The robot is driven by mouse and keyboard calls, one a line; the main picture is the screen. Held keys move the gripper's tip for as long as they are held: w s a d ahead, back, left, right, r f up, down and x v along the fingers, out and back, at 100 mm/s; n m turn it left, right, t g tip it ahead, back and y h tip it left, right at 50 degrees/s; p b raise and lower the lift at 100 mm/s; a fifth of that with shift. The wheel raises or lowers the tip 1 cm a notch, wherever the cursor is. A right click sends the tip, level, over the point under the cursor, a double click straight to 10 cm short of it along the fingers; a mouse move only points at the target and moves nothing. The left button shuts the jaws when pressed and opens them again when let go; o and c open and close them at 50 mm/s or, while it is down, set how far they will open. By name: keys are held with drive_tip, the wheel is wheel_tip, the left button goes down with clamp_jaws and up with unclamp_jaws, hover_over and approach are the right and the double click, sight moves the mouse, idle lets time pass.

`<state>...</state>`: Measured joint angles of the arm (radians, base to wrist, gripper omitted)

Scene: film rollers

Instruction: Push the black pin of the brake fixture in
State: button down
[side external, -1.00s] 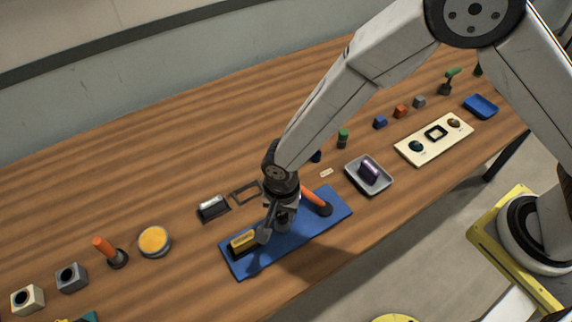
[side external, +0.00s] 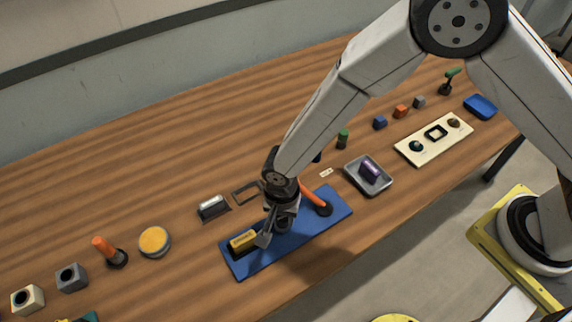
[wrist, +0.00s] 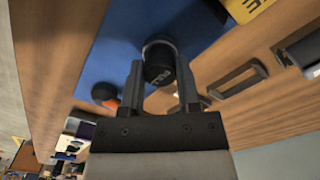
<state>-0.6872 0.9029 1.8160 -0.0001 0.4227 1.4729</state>
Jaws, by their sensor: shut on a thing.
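The brake fixture is a blue plate (side external: 312,236) on the wooden table. It carries a yellow block (side external: 243,241) at its left end and an orange lever (side external: 316,198) toward its far right part. The block also shows at the top of the wrist view (wrist: 243,9). The black pin (wrist: 158,62), with pale lettering on its head, is between the fingers of my gripper (wrist: 160,82) in the wrist view. My gripper (side external: 268,236) is low over the plate, just right of the yellow block, shut on the pin. The pin's lower part is hidden, and my gripper covers it in the side view.
A black-and-silver block (side external: 212,207) and a dark square frame (side external: 247,192) lie behind the plate. A grey tray (side external: 368,188) holds a purple block to the right. A yellow-topped round pot (side external: 154,241) stands left. Table between these is clear.

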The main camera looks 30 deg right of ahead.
sight(282, 217)
drive_tip(key=shift+c, duration=1.6)
unclamp_jaws()
drive_tip(key=shift+r, duration=0.2)
drive_tip(key=shift+r, duration=3.75)
drive_tip(key=shift+d, duration=0.1)
drive_tip(key=shift+w+d+r, duration=0.15)
drive_tip(key=shift+d+r, duration=0.1)
drive_tip(key=shift+d, duration=0.05)
drive_tip(key=s+d+r+n+t, duration=0.1)
drive_tip(key=s+d+r+n, duration=0.1)
drive_tip(key=d, duration=0.7)
drive_tip(key=s+d+r+n, duration=0.1)
drive_tip(key=d+r+n, duration=0.3)
drive_tip(key=d, duration=0.4)
drive_tip(key=s+d+r+n+t, duration=0.1)
drive_tip(key=s+d+r+n, duration=0.1)
drive_tip(key=d, duration=0.7)
drive_tip(key=shift+s+d+r+n+t, duration=0.35)
drive_tip(key=shift+r+n, duration=0.15)
drive_tip(key=shift+r, duration=0.2)
